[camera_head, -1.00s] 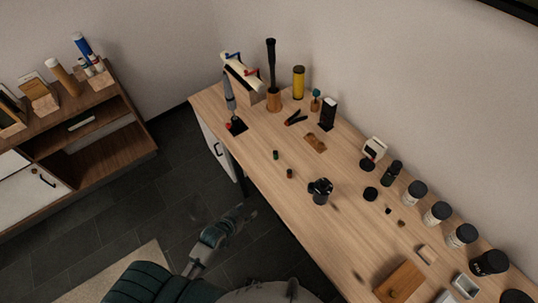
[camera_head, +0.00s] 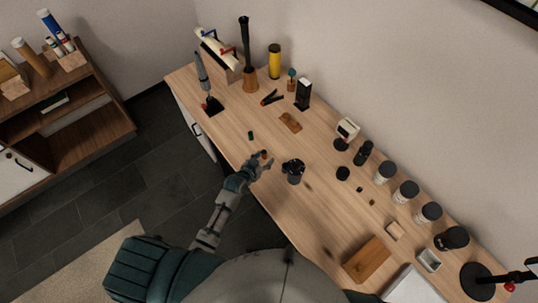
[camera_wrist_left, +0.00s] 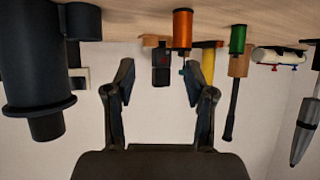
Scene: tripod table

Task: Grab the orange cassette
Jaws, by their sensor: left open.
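The orange cassette (camera_wrist_left: 182,30) is a small upright cylinder with dark ends, standing on the wooden table (camera_head: 225,133). In the head view the orange cassette (camera_head: 264,153) is tiny, right at my left gripper's fingertips. My left gripper (camera_head: 262,161) reaches over the table's front edge. In the wrist view, which is upside down, my left gripper (camera_wrist_left: 158,80) has its two fingers spread and empty. The orange cassette appears ahead of them, nearer the right finger's side; contact is not visible. My right gripper is not in view.
A green cassette (camera_wrist_left: 237,40) stands beyond the orange one. A black camera-like object (camera_head: 293,170) stands close to the right of my left gripper and looms large in the wrist view (camera_wrist_left: 40,60). Several lidded jars (camera_head: 405,192) line the wall side.

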